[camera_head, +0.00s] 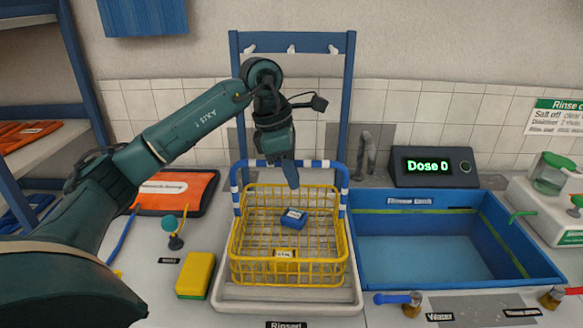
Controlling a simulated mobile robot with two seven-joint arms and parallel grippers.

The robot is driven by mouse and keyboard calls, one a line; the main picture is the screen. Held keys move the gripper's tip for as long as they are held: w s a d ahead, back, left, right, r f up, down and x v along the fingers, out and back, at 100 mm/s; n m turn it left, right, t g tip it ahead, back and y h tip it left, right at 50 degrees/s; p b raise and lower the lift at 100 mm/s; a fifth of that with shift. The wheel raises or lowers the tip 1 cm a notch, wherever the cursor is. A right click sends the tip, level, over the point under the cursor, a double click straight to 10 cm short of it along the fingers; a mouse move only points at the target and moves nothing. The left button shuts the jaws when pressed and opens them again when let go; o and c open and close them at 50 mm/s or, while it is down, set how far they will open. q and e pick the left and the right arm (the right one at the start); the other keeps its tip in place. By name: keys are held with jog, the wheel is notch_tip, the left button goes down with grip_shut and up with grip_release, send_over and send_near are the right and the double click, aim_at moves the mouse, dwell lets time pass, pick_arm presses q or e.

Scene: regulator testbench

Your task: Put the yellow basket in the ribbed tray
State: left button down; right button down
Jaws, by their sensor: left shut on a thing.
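The yellow basket (288,273) is a wire basket with a blue-and-white banded handle (343,180) standing up at its back. It is upright, within the outline of the pale ribbed tray (288,304), whose front rim shows below it. I cannot tell whether the basket's bottom touches the tray. A small blue block (294,218) lies in the basket. My left gripper (290,178) points down at the middle of the handle's top bar and is shut on it; the fingers hide that part of the bar. My right gripper is not in view.
A yellow sponge (196,275) lies left of the tray. A blue rack frame (351,90) rises behind. Blue shelving (76,60) stands at far left.

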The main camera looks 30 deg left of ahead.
pick_arm(q)
jog(key=c, duration=1.5)
grip_release()
jog(key=shift+o, duration=0.2)
jog(key=v, duration=1.1)
jog(key=shift+d, duration=0.15)
jog(key=shift+s+r, duration=0.1)
jog(key=shift+r, duration=0.45)
jog(key=shift+s, duration=0.1)
